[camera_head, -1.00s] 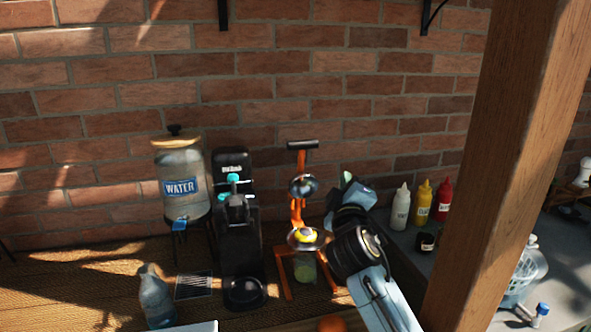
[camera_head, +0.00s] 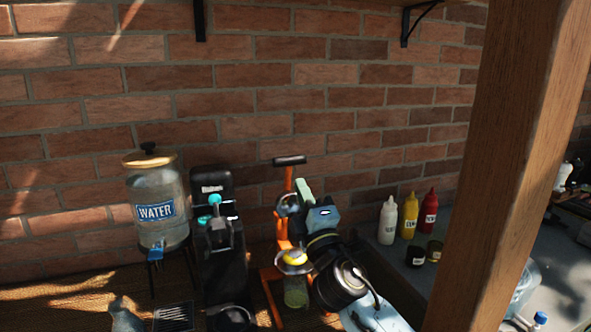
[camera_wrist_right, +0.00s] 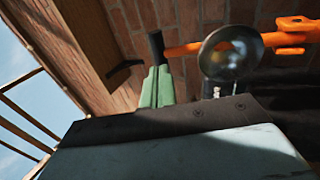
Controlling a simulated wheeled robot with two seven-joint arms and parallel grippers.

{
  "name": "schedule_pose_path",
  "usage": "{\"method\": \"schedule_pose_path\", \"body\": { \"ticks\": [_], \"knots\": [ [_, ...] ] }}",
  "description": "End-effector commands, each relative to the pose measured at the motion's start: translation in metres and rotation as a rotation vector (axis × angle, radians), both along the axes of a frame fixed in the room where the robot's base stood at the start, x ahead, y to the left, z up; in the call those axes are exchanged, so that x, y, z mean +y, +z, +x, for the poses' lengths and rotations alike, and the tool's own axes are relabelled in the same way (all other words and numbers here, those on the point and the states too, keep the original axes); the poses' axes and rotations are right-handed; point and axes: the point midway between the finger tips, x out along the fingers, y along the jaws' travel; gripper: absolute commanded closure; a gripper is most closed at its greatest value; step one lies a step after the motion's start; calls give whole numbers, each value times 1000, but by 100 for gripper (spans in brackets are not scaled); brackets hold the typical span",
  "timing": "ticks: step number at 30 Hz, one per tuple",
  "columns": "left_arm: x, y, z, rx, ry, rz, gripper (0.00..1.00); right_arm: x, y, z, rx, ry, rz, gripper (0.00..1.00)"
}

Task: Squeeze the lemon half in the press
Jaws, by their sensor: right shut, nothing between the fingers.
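The orange press (camera_head: 283,229) stands on the table with its lever up; the black handle grip (camera_head: 290,160) is at the top. The yellow lemon half (camera_head: 295,257) sits in the press's lower cup, below the raised metal press head, which my gripper partly hides. A glass (camera_head: 296,294) stands under the cup. My right gripper (camera_head: 303,188), with pale green fingers, is shut and empty just right of the lever, below the grip. In the right wrist view the shut fingers (camera_wrist_right: 157,86) point up towards the black grip (camera_wrist_right: 155,45); I cannot tell whether they touch. My left gripper is out of view.
A black machine (camera_head: 215,250) and a water dispenser (camera_head: 160,205) stand left of the press. A brick wall is close behind.

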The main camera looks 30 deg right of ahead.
Motion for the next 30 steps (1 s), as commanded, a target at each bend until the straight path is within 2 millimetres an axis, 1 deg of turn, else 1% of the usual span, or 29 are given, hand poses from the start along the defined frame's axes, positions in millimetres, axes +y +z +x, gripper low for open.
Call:
{"method": "schedule_pose_path", "body": {
  "ticks": [1,3,6,9,14,23,26,30],
  "knots": [
    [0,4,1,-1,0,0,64,-2,8,9,-2,0,-1,100],
    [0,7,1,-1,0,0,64,-5,12,19,-2,-1,-2,100],
    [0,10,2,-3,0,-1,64,-7,17,30,0,0,-1,100],
    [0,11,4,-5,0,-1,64,-9,19,37,0,0,-1,100],
    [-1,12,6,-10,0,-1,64,-10,21,41,1,1,0,100],
    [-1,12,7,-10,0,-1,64,-10,21,41,2,1,0,100],
    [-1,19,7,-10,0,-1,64,-10,23,43,12,0,3,100],
    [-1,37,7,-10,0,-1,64,-12,30,48,44,0,11,100]
  ]
}}
